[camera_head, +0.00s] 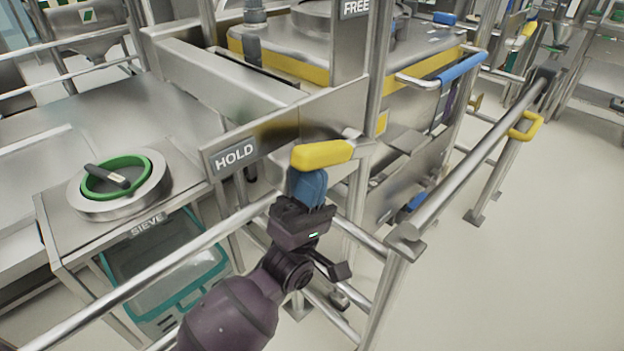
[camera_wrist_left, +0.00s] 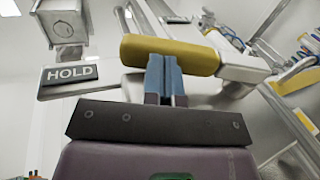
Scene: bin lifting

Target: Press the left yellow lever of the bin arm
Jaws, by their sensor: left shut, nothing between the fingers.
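The yellow lever (camera_head: 321,154) sticks out beside the HOLD sign (camera_head: 234,154) on the metal bin arm (camera_head: 290,115). My left gripper (camera_head: 309,180) is just below the lever, its blue fingers together and pointing up. In the left wrist view the lever (camera_wrist_left: 170,54) lies across the tips of the shut fingers (camera_wrist_left: 164,75), with nothing between them. The fingertips look very near or touching the lever's underside; I cannot tell which. The HOLD sign (camera_wrist_left: 70,74) is to the left in that view. My right gripper is not in view.
Metal rails (camera_head: 455,165) run in front of the bin arm, near my left arm. A sieve with a green ring (camera_head: 115,176) sits on the bench at left. A teal-edged bin (camera_head: 165,265) is below it. The floor at right is clear.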

